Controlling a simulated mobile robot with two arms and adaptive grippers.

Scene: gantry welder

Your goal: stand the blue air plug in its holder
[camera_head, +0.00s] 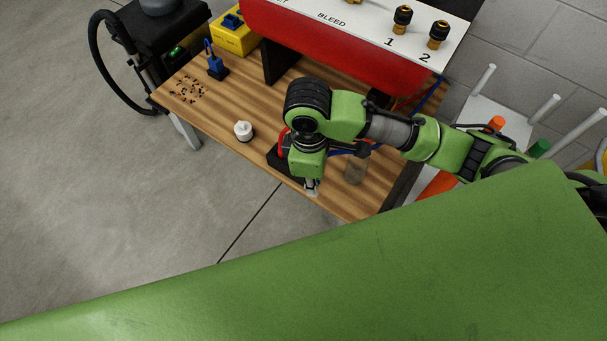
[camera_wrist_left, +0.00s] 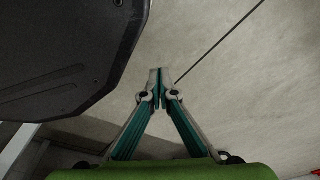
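A small blue piece with a thin loop on top (camera_head: 214,63), which looks like the blue air plug, stands upright at the left of the wooden bench in the head view. A small black block (camera_head: 219,74) is under it, perhaps its holder; I cannot tell how it is seated. My right gripper (camera_head: 312,187) points down at the bench's front edge, well to the right of the blue piece; its fingers are too small to read. My left gripper (camera_wrist_left: 158,78) is shut and empty in the left wrist view, over grey floor. It is not visible in the head view.
The wooden bench (camera_head: 210,107) holds a white knob-like piece (camera_head: 243,130), scattered dark bits (camera_head: 187,89), a yellow box (camera_head: 232,36) and a clear jar (camera_head: 356,171). A red-and-white panel (camera_head: 340,40) stands behind. Open floor (camera_head: 100,200) lies at the front left.

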